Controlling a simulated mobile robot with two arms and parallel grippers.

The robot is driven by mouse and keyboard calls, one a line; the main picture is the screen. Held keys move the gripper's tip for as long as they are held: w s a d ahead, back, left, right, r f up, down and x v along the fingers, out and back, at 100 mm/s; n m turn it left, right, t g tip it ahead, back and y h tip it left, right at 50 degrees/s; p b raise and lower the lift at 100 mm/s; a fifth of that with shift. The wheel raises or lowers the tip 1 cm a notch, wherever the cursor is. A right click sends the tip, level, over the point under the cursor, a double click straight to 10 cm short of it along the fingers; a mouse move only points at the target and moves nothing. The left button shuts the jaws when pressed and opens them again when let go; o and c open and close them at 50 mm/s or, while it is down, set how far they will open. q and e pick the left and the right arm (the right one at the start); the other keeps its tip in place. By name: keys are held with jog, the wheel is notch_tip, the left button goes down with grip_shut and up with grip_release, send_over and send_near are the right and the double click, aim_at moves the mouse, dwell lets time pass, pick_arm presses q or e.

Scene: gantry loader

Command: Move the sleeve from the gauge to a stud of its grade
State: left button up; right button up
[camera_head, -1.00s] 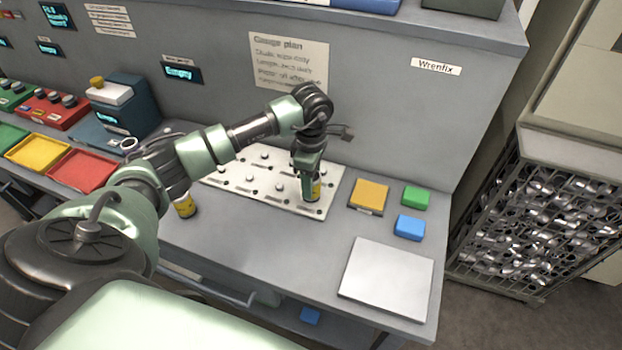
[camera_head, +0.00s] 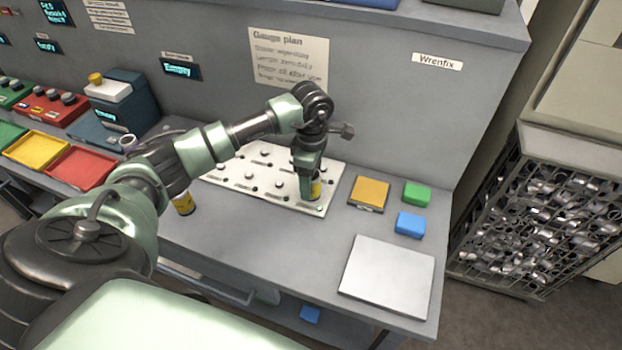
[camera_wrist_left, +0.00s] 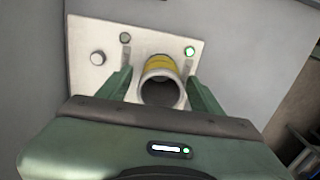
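A sleeve with a yellow band (camera_head: 316,189) stands on the pale stud plate (camera_head: 225,184), at its front right corner. In the left wrist view I look into the open end of the sleeve (camera_wrist_left: 160,88). My left gripper (camera_head: 310,188) is around it, with one finger on each side and a visible gap to each, so it looks open. A small green light (camera_wrist_left: 189,51) is lit on the plate beside the sleeve. Several studs on the plate look bare. The gauge is not clearly identifiable; a blue device (camera_head: 128,105) stands at left. My right gripper is not in view.
Another yellow-banded cylinder (camera_head: 184,203) stands under my left arm. Yellow (camera_head: 369,193), green (camera_head: 416,194) and blue (camera_head: 409,225) blocks and a pale flat panel (camera_head: 388,277) lie right of the plate. Coloured trays (camera_head: 82,167) are at left. An upright panel rises behind.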

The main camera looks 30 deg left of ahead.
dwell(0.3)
pick_arm(q)
jog(key=shift+r, duration=0.3)
notch_tip(320, 180, up, 7)
jog(key=b, duration=0.2)
dwell(0.5)
